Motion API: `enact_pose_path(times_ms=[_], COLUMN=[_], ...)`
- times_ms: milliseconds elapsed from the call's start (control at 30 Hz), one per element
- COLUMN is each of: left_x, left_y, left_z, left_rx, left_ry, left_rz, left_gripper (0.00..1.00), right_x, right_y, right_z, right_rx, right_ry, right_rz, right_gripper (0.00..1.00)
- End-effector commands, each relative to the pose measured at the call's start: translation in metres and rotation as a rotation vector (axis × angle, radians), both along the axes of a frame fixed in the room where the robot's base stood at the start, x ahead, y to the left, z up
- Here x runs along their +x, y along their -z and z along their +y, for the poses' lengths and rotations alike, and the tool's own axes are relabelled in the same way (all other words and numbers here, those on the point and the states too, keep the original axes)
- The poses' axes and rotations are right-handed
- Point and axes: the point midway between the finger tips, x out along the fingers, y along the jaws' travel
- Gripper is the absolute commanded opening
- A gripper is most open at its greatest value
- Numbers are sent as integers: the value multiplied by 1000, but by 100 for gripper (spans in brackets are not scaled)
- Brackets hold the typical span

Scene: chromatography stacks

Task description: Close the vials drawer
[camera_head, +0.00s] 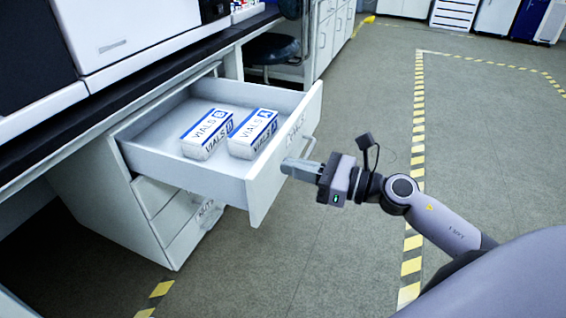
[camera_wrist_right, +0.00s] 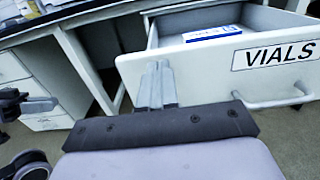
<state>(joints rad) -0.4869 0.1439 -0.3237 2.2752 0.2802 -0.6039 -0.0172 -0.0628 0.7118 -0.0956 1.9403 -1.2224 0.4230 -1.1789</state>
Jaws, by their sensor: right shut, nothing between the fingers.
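The vials drawer (camera_head: 262,196) is pulled out of the white cabinet under the bench. Two white and blue VIALS boxes lie inside, a left one (camera_head: 206,136) and a right one (camera_head: 252,136). In the right wrist view the drawer front (camera_wrist_right: 205,66) carries a VIALS label (camera_wrist_right: 275,55) and a bar handle (camera_wrist_right: 275,104). My right gripper (camera_head: 284,167) is shut and empty, with its fingertips at the outer face of the drawer front; whether they touch it I cannot tell. In the wrist view its fingers (camera_wrist_right: 156,75) point at the front, left of the label and handle.
The dark bench top (camera_head: 110,100) runs above the drawer and carries a large white instrument (camera_head: 130,38). Closed lower drawers (camera_head: 180,228) sit below. A dark stool (camera_head: 272,50) stands behind. The floor to the right is clear, with yellow-striped tape (camera_head: 418,130).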

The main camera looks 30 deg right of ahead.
Motion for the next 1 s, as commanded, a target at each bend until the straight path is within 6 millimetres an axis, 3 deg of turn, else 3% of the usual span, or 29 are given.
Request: enact_pose_path(times_ms=[233,800,1000], left_x=[0,-1,-1], left_y=[0,1,-2], left_z=[2,3,4], left_rx=[8,12,25], left_ry=[-4,-7,-9], left_rz=[0,3,0], left_gripper=[22,22,22], right_x=[17,22,34], right_y=[-1,0,-2], right_z=[14,19,29], right_rx=[0,0,1], right_ry=[0,0,0], right_rz=[-1,0,-3], right_gripper=[0,0,0])
